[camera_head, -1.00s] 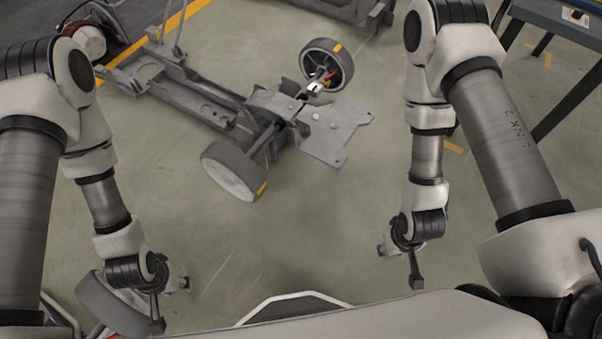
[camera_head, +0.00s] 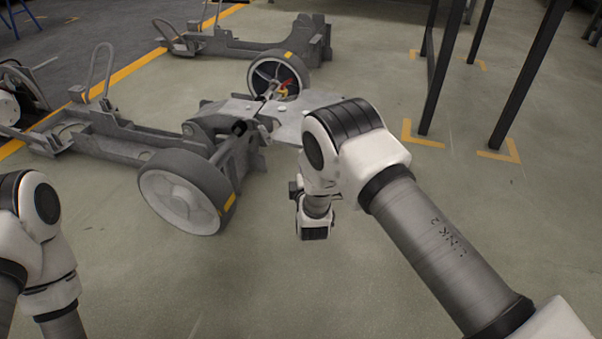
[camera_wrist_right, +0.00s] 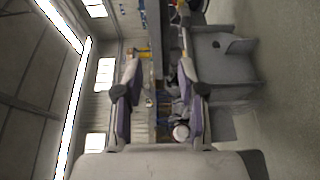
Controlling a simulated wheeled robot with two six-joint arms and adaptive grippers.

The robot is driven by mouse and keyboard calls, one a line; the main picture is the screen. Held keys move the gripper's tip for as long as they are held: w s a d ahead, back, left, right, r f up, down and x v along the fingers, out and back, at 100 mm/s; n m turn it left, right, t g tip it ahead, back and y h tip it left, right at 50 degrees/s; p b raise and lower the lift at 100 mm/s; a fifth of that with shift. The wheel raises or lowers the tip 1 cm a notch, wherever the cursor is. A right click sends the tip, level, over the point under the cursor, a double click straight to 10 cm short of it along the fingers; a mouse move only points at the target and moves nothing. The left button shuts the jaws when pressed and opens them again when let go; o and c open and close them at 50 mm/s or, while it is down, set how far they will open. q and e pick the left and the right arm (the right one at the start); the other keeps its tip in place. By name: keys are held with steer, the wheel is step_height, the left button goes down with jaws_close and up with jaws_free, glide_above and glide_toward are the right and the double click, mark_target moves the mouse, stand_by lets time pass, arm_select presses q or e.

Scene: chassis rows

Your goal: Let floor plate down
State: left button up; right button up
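The floor plate (camera_head: 289,127) is a flat light-grey sheet at the near end of the chassis (camera_head: 110,132), between its two wheels. My right arm covers its right part in the head view. My right gripper (camera_wrist_right: 158,64) has its two fingers apart in the right wrist view, with nothing visibly held between them. A grey panel (camera_wrist_right: 225,65), perhaps part of the chassis or plate, lies just right of the fingers there. In the head view my right wrist hangs just in front of the plate, and its fingers cannot be made out. My left gripper is out of view.
A near wheel (camera_head: 186,192) and a far wheel (camera_head: 275,78) flank the plate. A second chassis (camera_head: 245,45) stands behind. Dark table legs (camera_head: 437,85) stand at the upper right. The floor in front of the chassis is clear.

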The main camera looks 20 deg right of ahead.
steer(key=w+b, duration=0.2)
steer(key=w, duration=0.1)
steer(key=w+d+b, duration=0.1)
steer(key=w+b, duration=0.1)
steer(key=w, duration=0.2)
steer(key=shift+w+d, duration=0.2)
steer(key=shift+w, duration=0.05)
steer(key=shift+w+r, duration=0.1)
steer(key=shift+w, duration=0.1)
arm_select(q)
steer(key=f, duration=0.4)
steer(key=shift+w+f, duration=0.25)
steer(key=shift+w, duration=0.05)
arm_select(e)
steer(key=shift+r, duration=0.1)
jaws_close()
